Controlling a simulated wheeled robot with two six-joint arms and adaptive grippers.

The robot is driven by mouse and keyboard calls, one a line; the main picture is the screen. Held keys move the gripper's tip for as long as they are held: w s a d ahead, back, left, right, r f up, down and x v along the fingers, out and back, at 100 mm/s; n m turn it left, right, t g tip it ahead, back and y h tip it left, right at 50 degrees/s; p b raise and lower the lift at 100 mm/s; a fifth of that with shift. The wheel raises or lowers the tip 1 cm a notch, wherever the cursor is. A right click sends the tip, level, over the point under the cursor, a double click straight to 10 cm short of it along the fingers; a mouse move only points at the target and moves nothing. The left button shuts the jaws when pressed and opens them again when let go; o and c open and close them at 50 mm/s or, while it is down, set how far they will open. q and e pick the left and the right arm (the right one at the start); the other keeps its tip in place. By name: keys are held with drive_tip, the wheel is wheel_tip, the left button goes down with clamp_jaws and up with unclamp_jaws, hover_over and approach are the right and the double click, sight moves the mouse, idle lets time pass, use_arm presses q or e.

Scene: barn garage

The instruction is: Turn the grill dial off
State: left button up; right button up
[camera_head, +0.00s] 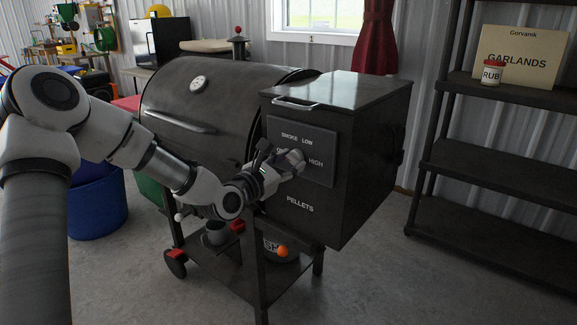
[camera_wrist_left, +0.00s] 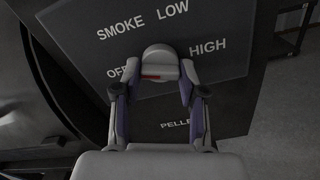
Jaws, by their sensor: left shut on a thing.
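The grill dial (camera_head: 298,158) is a pale round knob on the dark control panel (camera_head: 318,143) of the pellet box. In the left wrist view the dial (camera_wrist_left: 160,52) stands among the white words SMOKE, LOW, HIGH and a partly covered OFF. A red mark shows on the dial's near side. My left gripper (camera_head: 284,163) reaches the panel from the left. In the left wrist view its two fingers (camera_wrist_left: 159,88) are closed on the dial's sides. My right gripper is in neither view.
The black grill barrel (camera_head: 190,110) with its handle is left of the pellet box (camera_head: 300,225). A dark shelf rack (camera_head: 490,165) holds a RUB jar (camera_head: 493,72) and a GARLANDS box (camera_head: 520,55). A blue bin (camera_head: 97,207) is at left. Open floor lies between box and rack.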

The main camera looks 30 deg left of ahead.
use_arm(q)
drive_tip(key=shift+n+b, duration=0.3)
drive_tip(key=shift+n, duration=1.6)
drive_tip(key=o, duration=1.1)
drive_tip(key=shift+s, duration=0.1)
drive_tip(key=s, duration=0.7)
drive_tip(key=shift+s+a, duration=0.15)
drive_tip(key=shift+a, duration=0.05)
